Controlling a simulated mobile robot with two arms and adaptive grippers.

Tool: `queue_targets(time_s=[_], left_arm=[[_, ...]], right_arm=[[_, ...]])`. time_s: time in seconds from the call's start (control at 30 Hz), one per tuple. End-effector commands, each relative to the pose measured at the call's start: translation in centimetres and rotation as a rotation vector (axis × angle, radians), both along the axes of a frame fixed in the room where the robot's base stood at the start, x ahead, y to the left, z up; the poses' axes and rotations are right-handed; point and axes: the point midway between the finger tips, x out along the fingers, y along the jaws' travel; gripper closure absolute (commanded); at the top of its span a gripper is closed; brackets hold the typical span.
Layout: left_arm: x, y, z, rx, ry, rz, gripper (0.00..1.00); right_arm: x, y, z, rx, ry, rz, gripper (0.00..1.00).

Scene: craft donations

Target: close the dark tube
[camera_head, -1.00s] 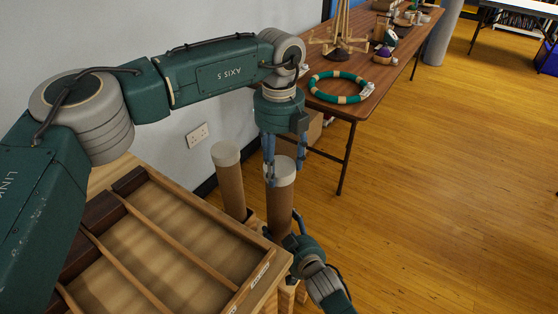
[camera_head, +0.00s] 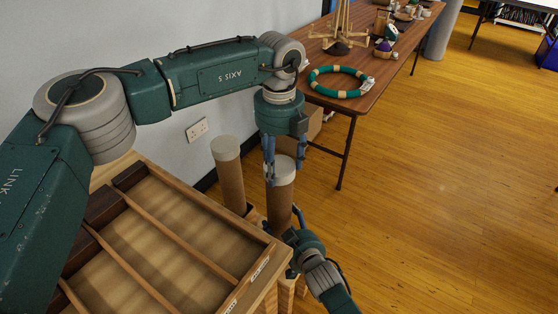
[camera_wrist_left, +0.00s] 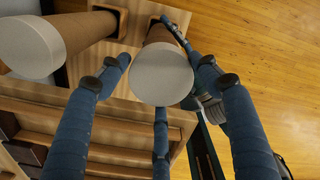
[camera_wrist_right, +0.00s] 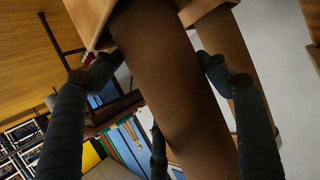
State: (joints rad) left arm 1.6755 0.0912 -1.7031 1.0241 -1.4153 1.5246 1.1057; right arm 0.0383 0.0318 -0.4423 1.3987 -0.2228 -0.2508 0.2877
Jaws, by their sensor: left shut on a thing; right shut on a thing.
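The dark tube (camera_head: 279,208) is a tall brown cardboard tube, standing upright to the right of the wooden tray. A whitish round cap (camera_head: 281,172) sits at its top; I cannot tell how deep it is seated. My left gripper (camera_head: 284,166) comes down from above with its blue fingers shut around the cap. The left wrist view shows the cap (camera_wrist_left: 161,76) between the fingers. My right gripper (camera_head: 286,222) is shut on the tube's body lower down, and its wrist view shows the tube (camera_wrist_right: 170,80) between the fingers. The tube's foot is mostly hidden in the head view.
A second brown tube (camera_head: 231,185) with a whitish cap stands close by on the left. A divided wooden tray (camera_head: 268,246) fills the lower left. A brown table (camera_head: 366,98) with a green ring (camera_head: 341,82) stands behind. The floor at right is clear.

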Motion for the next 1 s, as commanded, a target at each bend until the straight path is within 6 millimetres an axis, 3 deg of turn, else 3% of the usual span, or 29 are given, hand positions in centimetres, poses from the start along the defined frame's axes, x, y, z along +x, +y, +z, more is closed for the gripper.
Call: queue_targets(time_s=[0.97,1.0], left_arm=[[0.0,0.0,-1.3,0.000,0.001,0.000,0.48],[0.0,0.0,-1.3,-0.001,0.000,0.000,0.29]], right_arm=[[-0.1,0.0,-0.1,0.000,0.002,0.000,0.73],[-0.1,0.0,-0.1,0.000,0.002,0.000,0.73]])
